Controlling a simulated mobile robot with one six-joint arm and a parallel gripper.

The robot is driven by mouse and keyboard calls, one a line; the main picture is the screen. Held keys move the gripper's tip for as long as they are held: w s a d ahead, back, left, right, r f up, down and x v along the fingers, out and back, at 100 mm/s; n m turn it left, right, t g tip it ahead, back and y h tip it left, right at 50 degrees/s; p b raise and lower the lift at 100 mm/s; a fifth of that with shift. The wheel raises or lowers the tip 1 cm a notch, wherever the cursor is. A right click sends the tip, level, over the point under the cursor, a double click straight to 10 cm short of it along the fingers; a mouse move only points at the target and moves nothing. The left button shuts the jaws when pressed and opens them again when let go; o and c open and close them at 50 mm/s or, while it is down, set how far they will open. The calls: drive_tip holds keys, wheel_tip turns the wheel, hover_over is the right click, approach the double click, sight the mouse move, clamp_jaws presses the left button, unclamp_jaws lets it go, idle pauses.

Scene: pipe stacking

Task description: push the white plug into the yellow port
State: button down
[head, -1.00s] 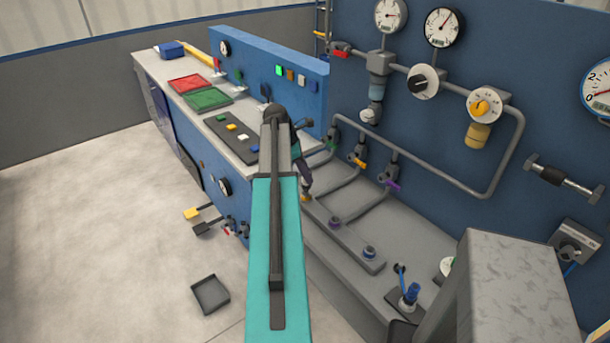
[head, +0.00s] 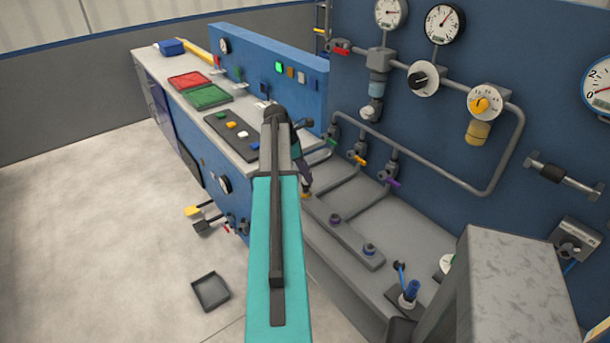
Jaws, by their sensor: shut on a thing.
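My gripper (head: 305,187) is small in the head view, just beyond my teal arm, pointing down at the near-left end of the grey port block. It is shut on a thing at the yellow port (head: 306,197). That thing is taken as the white plug, but the plug itself is not distinguishable, being hidden or too small. Only a little yellow of the port shows below the fingers. How deep the plug sits, and whether it touches the port, cannot be told.
The grey port block (head: 352,243) also carries a purple port (head: 335,219) and a blue port (head: 370,249). Pipes with coloured valves (head: 358,155) stand behind it. A blue-handled lever (head: 409,292) is to the right. The bench with trays (head: 207,97) lies to the left.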

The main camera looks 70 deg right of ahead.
drive_tip(key=shift+f, duration=1)
idle(0.4)
drive_tip(key=c, duration=1.5)
unclamp_jaws()
drive_tip(key=shift+r, duration=0.2)
drive_tip(key=shift+b+v, duration=1.65)
drive_tip(key=shift+v, duration=5.15)
drive_tip(key=shift+w, duration=0.1)
